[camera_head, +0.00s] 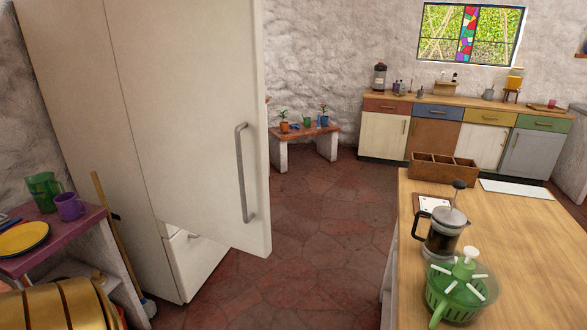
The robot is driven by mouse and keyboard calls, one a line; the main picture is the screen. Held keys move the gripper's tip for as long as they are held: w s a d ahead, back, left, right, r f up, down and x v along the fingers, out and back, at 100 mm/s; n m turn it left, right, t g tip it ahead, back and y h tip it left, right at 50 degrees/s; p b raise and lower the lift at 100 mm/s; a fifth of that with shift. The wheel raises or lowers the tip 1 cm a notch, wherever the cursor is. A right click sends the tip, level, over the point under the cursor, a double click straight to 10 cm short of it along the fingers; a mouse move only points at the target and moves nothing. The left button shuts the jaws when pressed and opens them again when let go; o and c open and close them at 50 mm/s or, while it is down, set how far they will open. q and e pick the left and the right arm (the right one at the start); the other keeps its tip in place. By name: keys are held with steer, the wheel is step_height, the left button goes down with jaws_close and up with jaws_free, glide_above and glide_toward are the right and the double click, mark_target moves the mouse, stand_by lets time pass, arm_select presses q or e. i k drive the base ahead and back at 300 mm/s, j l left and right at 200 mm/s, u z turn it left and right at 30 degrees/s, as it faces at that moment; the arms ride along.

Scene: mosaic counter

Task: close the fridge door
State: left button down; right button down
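The tall cream fridge (75,70) stands at the left with its side toward me. Its upper door (190,110) is open, swung out to the right from the fridge front. The door's outer face is toward me and its long grey vertical handle (240,175) is near the free right edge. The inside of the fridge is hidden behind the door. A lower front (200,262) shows under the door and looks shut. Neither of my grippers is in view.
Red stone floor is clear between the fridge and the wooden counter (510,235), which bears a French press (443,235) and a green spinner (460,290). A purple-topped shelf (75,235) and a broom (115,225) stand left of the fridge. A low bench (328,140) is behind.

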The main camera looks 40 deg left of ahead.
mark_target(191, 72)
steer(key=j+z, duration=0.2)
steer(key=j, duration=0.55)
steer(key=j+u, duration=0.1)
steer(key=u, duration=0.25)
steer(key=i+j+u, duration=0.1)
steer(key=u, duration=0.2)
steer(key=j+u, duration=0.1)
steer(key=u, duration=0.25)
steer(key=i, duration=0.05)
